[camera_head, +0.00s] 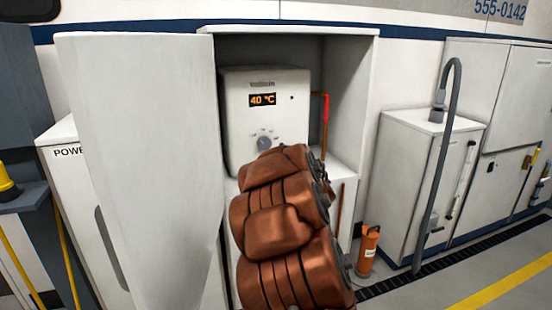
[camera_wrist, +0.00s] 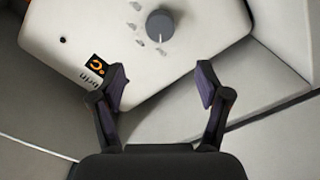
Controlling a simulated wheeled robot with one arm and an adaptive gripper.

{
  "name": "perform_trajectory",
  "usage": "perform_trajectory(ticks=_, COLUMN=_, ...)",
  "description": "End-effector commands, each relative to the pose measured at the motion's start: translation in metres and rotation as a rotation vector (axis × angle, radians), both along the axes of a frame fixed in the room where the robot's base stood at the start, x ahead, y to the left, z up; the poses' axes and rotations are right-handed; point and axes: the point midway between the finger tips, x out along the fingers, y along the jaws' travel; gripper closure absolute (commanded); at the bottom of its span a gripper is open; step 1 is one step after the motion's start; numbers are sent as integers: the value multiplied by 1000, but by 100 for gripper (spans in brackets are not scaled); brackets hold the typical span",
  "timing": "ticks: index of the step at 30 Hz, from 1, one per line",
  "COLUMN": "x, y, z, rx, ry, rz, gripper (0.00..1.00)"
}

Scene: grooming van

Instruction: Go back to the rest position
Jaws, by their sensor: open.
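A white water heater (camera_head: 292,112) stands in an open cabinet, and its display (camera_head: 262,100) reads 40 °C. Its grey dial (camera_head: 264,143) is on the lower front; it also shows in the wrist view (camera_wrist: 160,26). My gripper (camera_wrist: 162,88) is open in the wrist view, with nothing between its fingers. The heater's front lies beyond the fingertips, and the dial is apart from them. In the head view my copper-coloured arm reaches up toward the heater and hides the gripper.
The cabinet's open door (camera_head: 140,150) stands to the left of my arm. The cabinet's right wall (camera_head: 348,100) is close on the other side. An orange cylinder (camera_head: 368,250) stands on the floor at right. A grey curved pipe (camera_head: 440,160) rises by a white cabinet (camera_head: 405,180).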

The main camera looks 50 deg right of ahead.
Motion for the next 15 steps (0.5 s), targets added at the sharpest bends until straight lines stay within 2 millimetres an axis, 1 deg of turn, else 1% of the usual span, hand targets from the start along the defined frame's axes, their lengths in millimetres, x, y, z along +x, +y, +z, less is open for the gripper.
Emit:
perform_trajectory(ticks=11, x=0, y=0, z=0, rx=0, ry=0, rz=0, gripper=24)
perform_trajectory(ticks=14, x=1, y=2, z=4, rx=6, ry=5, rz=-6, gripper=24)
perform_trajectory(ticks=15, x=1, y=3, z=8, rx=12, ry=9, rz=-12, gripper=24)
